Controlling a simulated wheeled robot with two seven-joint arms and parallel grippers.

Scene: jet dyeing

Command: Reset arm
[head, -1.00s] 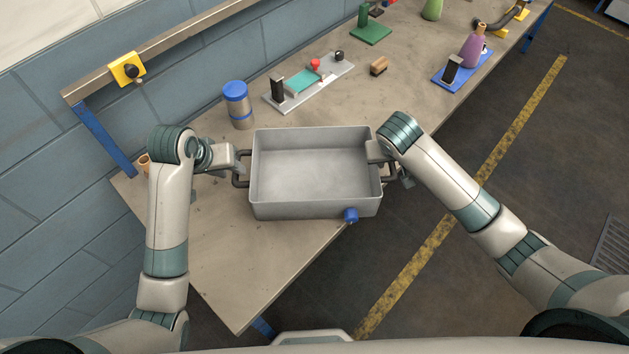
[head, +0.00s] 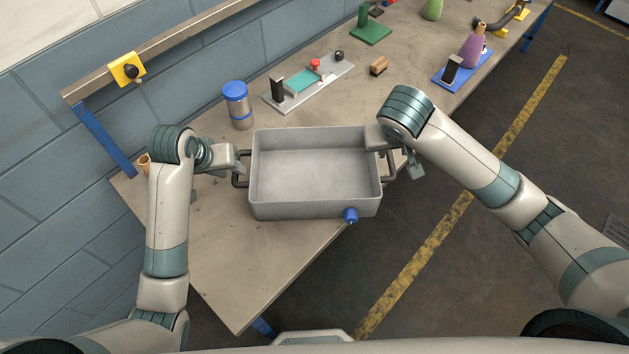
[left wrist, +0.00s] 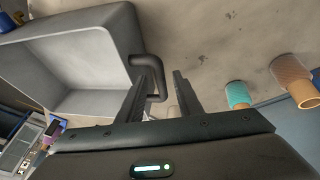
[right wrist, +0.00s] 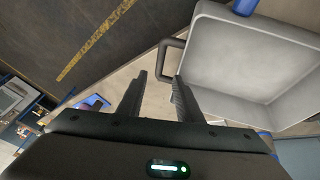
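A grey rectangular tub (head: 316,207) with a dark handle on each short side and a blue knob (head: 350,215) sits at the table's near end. My left gripper (head: 240,165) is at the left handle (head: 237,181). In the left wrist view its fingers (left wrist: 160,95) are apart, with the left handle (left wrist: 150,66) at their tips. My right gripper (head: 401,158) is beside and above the right handle (head: 391,170). In the right wrist view its fingers (right wrist: 158,95) are apart and empty, with the right handle (right wrist: 167,52) just beyond the tips.
A blue-capped canister (head: 238,105) stands behind the tub on the table (head: 215,250). A grey fixture (head: 310,82), a small brown block (head: 379,66) and a purple flask (head: 473,52) stand further back. Open floor lies to the right of the table.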

